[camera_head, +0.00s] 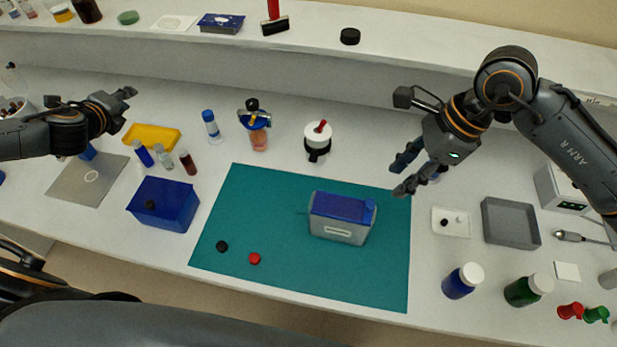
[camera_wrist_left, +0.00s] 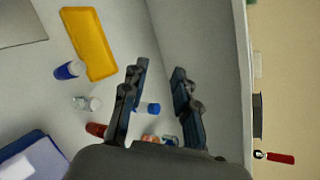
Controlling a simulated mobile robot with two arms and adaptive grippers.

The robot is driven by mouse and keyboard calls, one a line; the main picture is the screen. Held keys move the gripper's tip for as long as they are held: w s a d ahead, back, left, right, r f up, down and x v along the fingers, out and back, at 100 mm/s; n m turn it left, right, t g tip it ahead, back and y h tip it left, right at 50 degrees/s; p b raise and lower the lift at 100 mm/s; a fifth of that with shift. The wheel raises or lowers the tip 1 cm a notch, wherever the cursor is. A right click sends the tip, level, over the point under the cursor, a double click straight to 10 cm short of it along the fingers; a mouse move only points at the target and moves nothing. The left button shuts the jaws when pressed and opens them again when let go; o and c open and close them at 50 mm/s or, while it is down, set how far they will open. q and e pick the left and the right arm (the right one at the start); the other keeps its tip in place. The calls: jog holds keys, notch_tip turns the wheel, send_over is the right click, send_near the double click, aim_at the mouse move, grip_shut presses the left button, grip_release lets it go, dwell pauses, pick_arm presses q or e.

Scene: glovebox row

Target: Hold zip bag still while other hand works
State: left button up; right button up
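What appears to be the zip bag (camera_head: 340,228) stands upright on the teal mat (camera_head: 250,220), right of its middle. It looks pale grey and box-like, with a blue top and a light strip on its front. My left gripper (camera_head: 128,94) is far from it, above the back left of the bench. In the left wrist view its fingers (camera_wrist_left: 160,72) are apart with nothing between them. My right gripper (camera_head: 400,178) is open and empty, right of the bag near the mat's right edge, apart from the bag. Its fingers partly hide a small bottle behind.
A black cap (camera_head: 222,246) and a red cap (camera_head: 254,258) lie on the mat. A blue box (camera_head: 163,205) and a yellow tray (camera_head: 152,137) are left. A grey tray (camera_head: 511,222) and blue bottle (camera_head: 462,281) are right. The mat around the bag is clear.

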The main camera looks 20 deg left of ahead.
pick_arm(q)
jog(key=w+d+f+n+g, duration=0.1)
jog(key=d+f+n, duration=0.4)
jog(key=n, duration=0.3)
jog(key=r+n+g+h, duration=0.2)
jog(key=n+g+h, duration=0.3)
jog(key=n+g, duration=0.65)
send_over(311, 208)
jog(key=n+t, duration=0.3)
jog(key=shift+s+g, duration=0.25)
jog(key=shift+s, duration=0.3)
jog(key=f, duration=0.4)
jog(key=w+f, duration=0.1)
jog(key=f, duration=0.4)
jog(key=w+f, duration=0.1)
jog(key=f, duration=0.3)
jog(key=shift+f, duration=0.2)
grip_shut()
